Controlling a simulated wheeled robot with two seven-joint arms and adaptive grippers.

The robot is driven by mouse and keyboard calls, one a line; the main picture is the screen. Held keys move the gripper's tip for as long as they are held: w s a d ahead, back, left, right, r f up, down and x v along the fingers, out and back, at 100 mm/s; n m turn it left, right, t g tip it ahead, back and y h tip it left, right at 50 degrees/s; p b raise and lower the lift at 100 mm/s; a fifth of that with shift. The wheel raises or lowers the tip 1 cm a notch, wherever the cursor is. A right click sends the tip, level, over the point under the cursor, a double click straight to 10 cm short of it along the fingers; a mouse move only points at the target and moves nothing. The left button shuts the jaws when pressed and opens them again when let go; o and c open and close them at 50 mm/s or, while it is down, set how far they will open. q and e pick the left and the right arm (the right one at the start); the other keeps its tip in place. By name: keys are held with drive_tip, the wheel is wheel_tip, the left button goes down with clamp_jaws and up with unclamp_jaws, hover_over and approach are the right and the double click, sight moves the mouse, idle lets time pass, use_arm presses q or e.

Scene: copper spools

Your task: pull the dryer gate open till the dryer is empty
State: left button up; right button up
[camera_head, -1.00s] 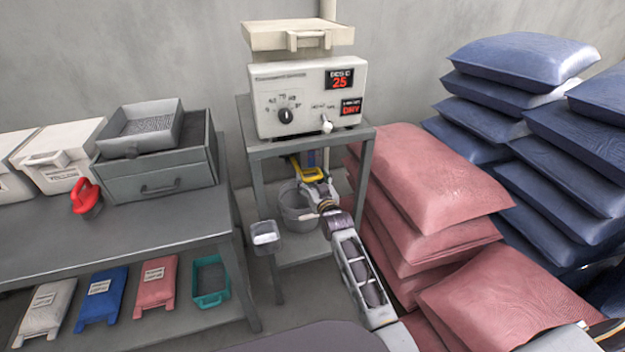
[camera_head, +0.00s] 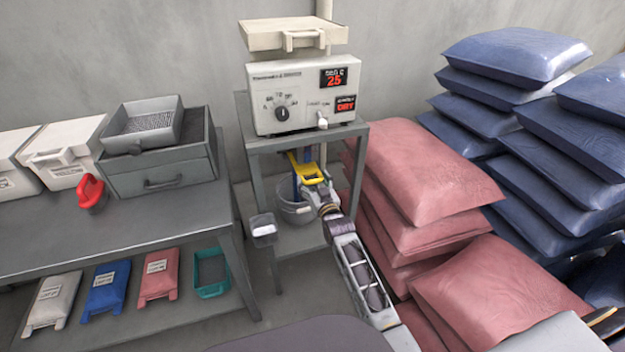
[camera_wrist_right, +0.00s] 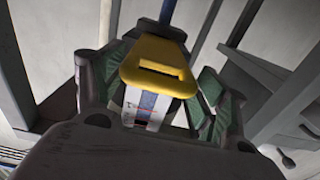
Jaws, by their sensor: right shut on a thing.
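The dryer (camera_head: 285,95) is a white box with a dial and red displays, one reading 25, on a grey stand. The yellow gate (camera_head: 312,172) sticks out below it, under the stand's top. My right gripper (camera_head: 322,186) reaches in from the front and is shut on the yellow gate. In the right wrist view the yellow gate (camera_wrist_right: 160,67) sits between the two fingers, with a white and blue striped piece below it. A grey bucket (camera_head: 293,214) stands under the gate, partly hidden by my gripper; its contents cannot be made out.
The stand's lower shelf (camera_head: 300,242) holds the bucket. A small clear container (camera_head: 264,229) is at its left. Red sacks (camera_head: 425,175) and blue sacks (camera_head: 515,55) are piled close on the right. A grey bench (camera_head: 110,225) with bins is at the left.

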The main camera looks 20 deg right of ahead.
drive_tip(key=shift+r, duration=0.2)
drive_tip(key=o, duration=1.5)
drive_tip(key=shift+s, duration=0.15)
drive_tip(key=s, duration=1.1)
drive_tip(key=shift+s+d+f, duration=0.2)
drive_tip(key=shift+s, duration=0.2)
